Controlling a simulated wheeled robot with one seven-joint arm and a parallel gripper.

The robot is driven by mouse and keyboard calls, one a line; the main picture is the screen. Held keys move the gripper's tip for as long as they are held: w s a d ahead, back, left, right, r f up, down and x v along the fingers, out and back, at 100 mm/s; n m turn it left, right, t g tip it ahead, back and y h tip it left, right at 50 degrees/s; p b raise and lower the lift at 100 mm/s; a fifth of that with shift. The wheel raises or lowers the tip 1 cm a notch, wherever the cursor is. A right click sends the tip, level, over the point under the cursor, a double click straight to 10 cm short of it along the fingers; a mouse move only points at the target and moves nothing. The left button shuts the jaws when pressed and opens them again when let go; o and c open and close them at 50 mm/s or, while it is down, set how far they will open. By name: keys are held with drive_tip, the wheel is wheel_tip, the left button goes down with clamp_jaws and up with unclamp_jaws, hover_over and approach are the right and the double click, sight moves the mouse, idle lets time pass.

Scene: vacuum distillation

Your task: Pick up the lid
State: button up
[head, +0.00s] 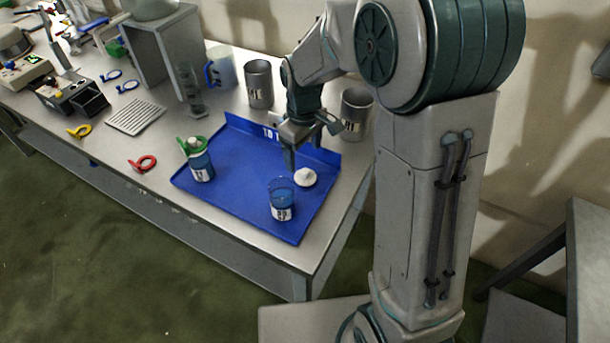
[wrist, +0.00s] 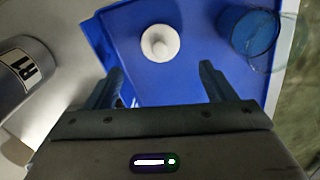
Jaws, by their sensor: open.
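The lid (head: 305,177) is a small white disc with a raised knob. It lies on the blue tray (head: 240,219), near the tray's right side. In the wrist view the lid (wrist: 160,42) is beyond the fingertips and roughly centred between them. My gripper (head: 306,150) is above the back right part of the tray, close to the lid. In the wrist view my gripper (wrist: 162,78) has its two fingers wide apart with nothing between them.
A blue beaker (head: 282,200) stands just in front of the lid; it also shows in the wrist view (wrist: 247,32). Another blue container (head: 201,168) with a green clip stands at the tray's left. Metal cups (head: 259,84) stand behind the tray. The tray's middle is clear.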

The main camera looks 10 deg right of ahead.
sight(305, 170)
drive_tip(key=shift+s+f+p, duration=0.15)
drive_tip(key=shift+f+p, duration=0.3)
drive_tip(key=shift+f, duration=3.15)
drive_tip(key=shift+d, duration=0.1)
drive_tip(key=shift+c, duration=0.4)
drive_tip(key=c, duration=1)
